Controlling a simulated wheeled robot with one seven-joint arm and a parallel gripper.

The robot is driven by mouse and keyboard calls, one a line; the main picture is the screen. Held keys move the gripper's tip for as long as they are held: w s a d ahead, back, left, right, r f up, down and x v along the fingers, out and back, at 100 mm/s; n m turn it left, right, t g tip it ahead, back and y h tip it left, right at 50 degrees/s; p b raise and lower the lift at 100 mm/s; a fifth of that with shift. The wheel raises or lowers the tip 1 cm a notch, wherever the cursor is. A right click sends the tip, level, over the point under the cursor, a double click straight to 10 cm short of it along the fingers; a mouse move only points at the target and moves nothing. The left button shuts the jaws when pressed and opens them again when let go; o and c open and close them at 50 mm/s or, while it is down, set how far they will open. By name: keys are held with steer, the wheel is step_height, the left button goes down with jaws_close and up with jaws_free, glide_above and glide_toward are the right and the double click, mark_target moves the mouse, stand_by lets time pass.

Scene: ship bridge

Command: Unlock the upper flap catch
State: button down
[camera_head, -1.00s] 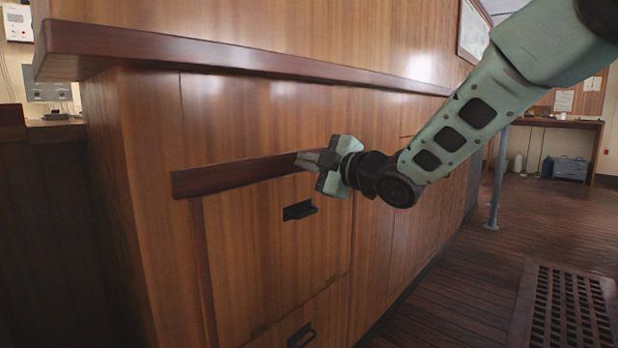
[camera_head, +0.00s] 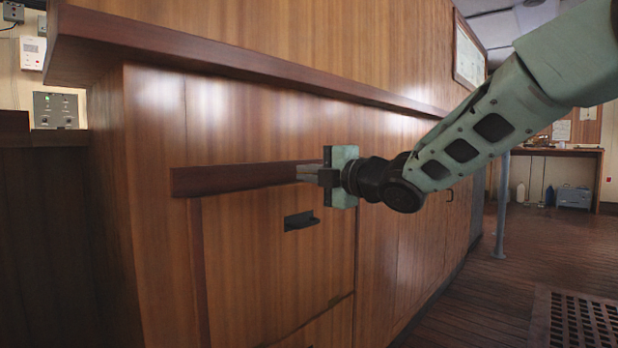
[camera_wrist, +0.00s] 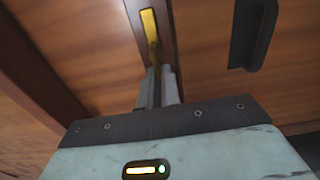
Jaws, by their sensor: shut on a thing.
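The upper flap catch (camera_wrist: 150,26) is a brass strip set in the dark wooden rail. My gripper (camera_wrist: 158,88) is shut on its near end in the wrist view. In the head view my gripper (camera_head: 308,172) is at the right end of the dark rail (camera_head: 225,179), with its fingers roughly level, and the catch itself is hidden there. Below the rail is the wooden flap (camera_head: 262,270) with a black pull handle (camera_head: 301,220). The flap sits flush with the cabinet front. The handle also shows in the wrist view (camera_wrist: 253,35), to the right of the fingers.
A thick wooden ledge (camera_head: 230,58) juts out above the rail and my gripper. A blue-grey post (camera_head: 501,210) stands at the right behind my arm. A floor grating (camera_head: 580,322) lies at the lower right. The wooden floor between is open.

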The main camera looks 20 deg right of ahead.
steer(key=shift+d+f, duration=0.1)
steer(key=shift+f, duration=0.05)
steer(key=c, duration=1.6)
jaws_free()
steer(key=p+v, duration=0.4)
steer(key=v, duration=1.3)
steer(key=shift+s+p, duration=0.2)
steer(key=shift+p, duration=0.15)
